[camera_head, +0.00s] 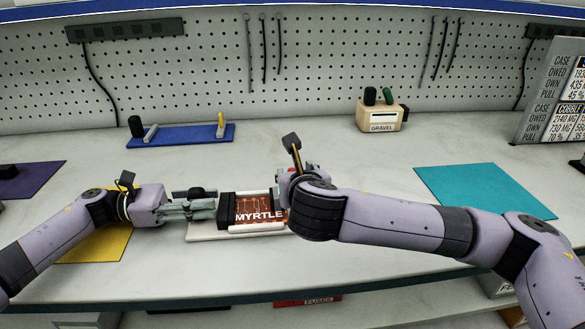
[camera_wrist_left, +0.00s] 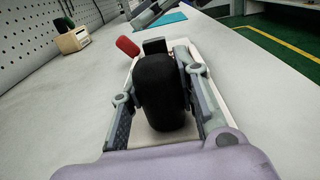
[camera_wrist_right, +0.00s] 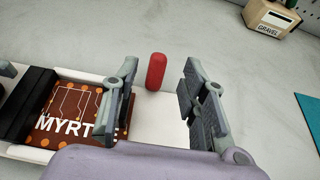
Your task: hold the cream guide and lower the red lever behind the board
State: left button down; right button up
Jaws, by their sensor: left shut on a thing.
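The brown MYRTLE board (camera_head: 260,207) lies in a pale cream frame with rails (camera_head: 257,228). My left gripper (camera_head: 212,207) is shut on a black rounded block (camera_wrist_left: 165,95) at the left end of the frame; whether that block is part of the guide, I cannot tell. A black bar (camera_wrist_right: 25,105) crosses the board's left side. The red lever (camera_wrist_right: 156,71) stands at the back of the frame; it also shows in the left wrist view (camera_wrist_left: 127,46). My right gripper (camera_wrist_right: 160,78) is open, its fingers on either side of the lever with gaps.
A blue tray (camera_head: 180,135) stands at the back left and a GRAVEL box (camera_head: 379,117) at the back right. A teal mat (camera_head: 480,190) lies at right, yellow (camera_head: 97,247) and purple (camera_head: 30,178) mats at left.

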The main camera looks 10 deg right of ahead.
aim_at(293, 169)
jog(key=x, duration=0.6)
jog(key=shift+w+f, duration=0.15)
jog(key=shift+w, duration=0.1)
grip_shut()
